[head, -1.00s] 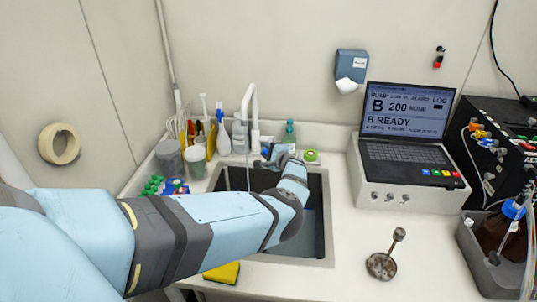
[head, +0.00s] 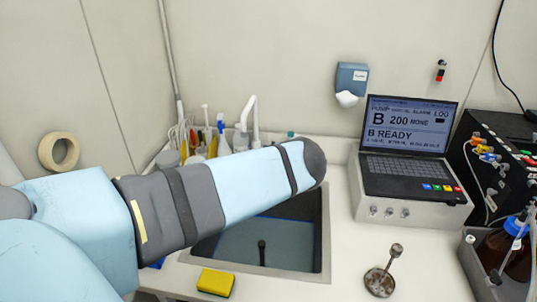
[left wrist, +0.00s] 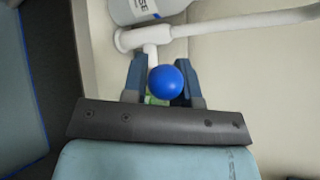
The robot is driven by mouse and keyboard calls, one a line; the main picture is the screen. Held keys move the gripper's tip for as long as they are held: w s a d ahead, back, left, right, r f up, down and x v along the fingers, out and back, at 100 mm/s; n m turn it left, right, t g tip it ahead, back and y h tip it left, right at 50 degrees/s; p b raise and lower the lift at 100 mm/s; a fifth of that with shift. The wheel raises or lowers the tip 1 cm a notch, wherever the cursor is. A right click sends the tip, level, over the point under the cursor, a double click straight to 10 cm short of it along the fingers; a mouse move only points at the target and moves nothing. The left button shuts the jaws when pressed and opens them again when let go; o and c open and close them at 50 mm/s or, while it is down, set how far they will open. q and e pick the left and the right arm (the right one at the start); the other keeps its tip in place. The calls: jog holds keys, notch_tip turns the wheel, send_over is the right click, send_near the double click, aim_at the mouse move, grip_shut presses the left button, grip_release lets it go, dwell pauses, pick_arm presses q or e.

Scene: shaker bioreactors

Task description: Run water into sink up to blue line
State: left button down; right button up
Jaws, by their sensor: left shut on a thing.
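The sink (head: 326,262) is partly hidden by my left arm in the head view. Blue-grey water seems to stand in it, and a stretch of the blue line (head: 285,218) shows on its far wall. The white tap (head: 252,108) rises behind the arm; its outlet and any stream are hidden. In the left wrist view, my left gripper (left wrist: 158,76) is shut at the tap's lever, with the round blue knob (left wrist: 166,82) between its fingers. The gripper itself is hidden in the head view. My right gripper is not in view.
A yellow sponge (head: 216,282) lies at the sink's front edge. A laptop (head: 408,140) on a white box stands right of the sink. A metal piece with an upright stem (head: 380,281) is on the counter. Bottles and brushes crowd behind the arm.

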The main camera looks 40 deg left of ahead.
pick_arm(q)
jog(key=shift+a+r, duration=0.15)
jog(key=shift+r, duration=0.05)
jog(key=c, duration=1.3)
grip_release()
jog(key=shift+o, duration=0.8)
jog(key=shift+a, duration=0.1)
jog(key=shift+f, duration=0.1)
jog(key=v, duration=1.3)
jog(key=shift+d+b, duration=0.35)
jog(key=shift+s, duration=0.1)
